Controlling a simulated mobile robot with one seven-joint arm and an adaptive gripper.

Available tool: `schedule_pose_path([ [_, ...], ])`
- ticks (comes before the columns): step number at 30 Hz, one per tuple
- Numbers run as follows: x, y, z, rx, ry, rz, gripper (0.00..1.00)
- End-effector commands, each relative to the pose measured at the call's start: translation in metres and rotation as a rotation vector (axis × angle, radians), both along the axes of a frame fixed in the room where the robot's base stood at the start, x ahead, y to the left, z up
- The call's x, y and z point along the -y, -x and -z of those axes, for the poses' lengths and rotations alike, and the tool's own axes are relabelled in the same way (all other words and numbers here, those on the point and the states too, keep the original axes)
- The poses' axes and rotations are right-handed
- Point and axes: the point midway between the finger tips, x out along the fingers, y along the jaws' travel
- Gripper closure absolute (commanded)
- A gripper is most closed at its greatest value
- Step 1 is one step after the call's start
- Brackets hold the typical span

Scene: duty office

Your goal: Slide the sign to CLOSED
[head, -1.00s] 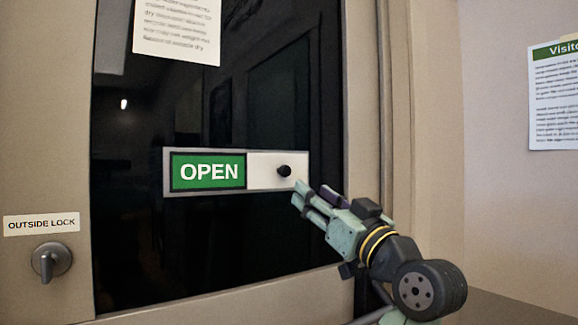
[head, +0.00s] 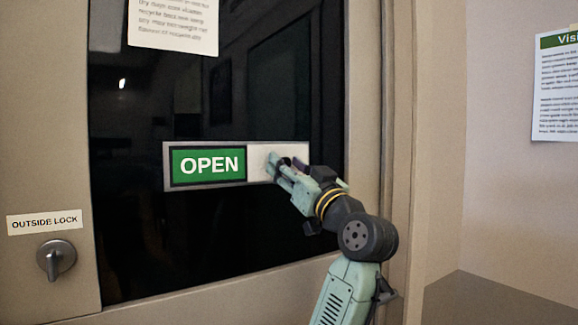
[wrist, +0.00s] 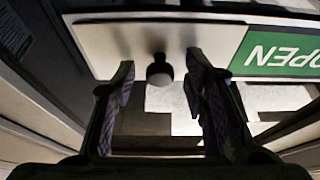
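The sign (head: 208,165) on the dark door glass reads OPEN in white on green at its left, with a pale sliding panel (head: 256,154) covering its right part. The OPEN part also shows upside down in the wrist view (wrist: 284,54). The panel's black knob (wrist: 159,70) stands between the two fingers of my gripper (wrist: 158,82) in the wrist view, with a gap on each side. My gripper (head: 274,168) is open in front of the panel in the head view. The knob is mostly hidden behind the fingers there.
An outside lock (head: 56,259) with a turn handle sits at the lower left under its label (head: 45,222). A paper notice (head: 174,24) hangs above the sign. A visitor poster (head: 556,88) is on the right wall. The glass below the sign is clear.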

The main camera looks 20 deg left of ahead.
Motion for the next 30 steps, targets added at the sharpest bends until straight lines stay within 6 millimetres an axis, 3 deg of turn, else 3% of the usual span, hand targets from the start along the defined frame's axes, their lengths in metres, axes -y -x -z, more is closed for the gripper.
schedule_pose_path([
  [18, 0.0002, 0.0001, 0.0002, 0.000, 0.000, 0.000, 1.00],
  [30, 0.0003, 0.0002, 0.0002, -0.001, 0.001, 0.000, 1.00],
])
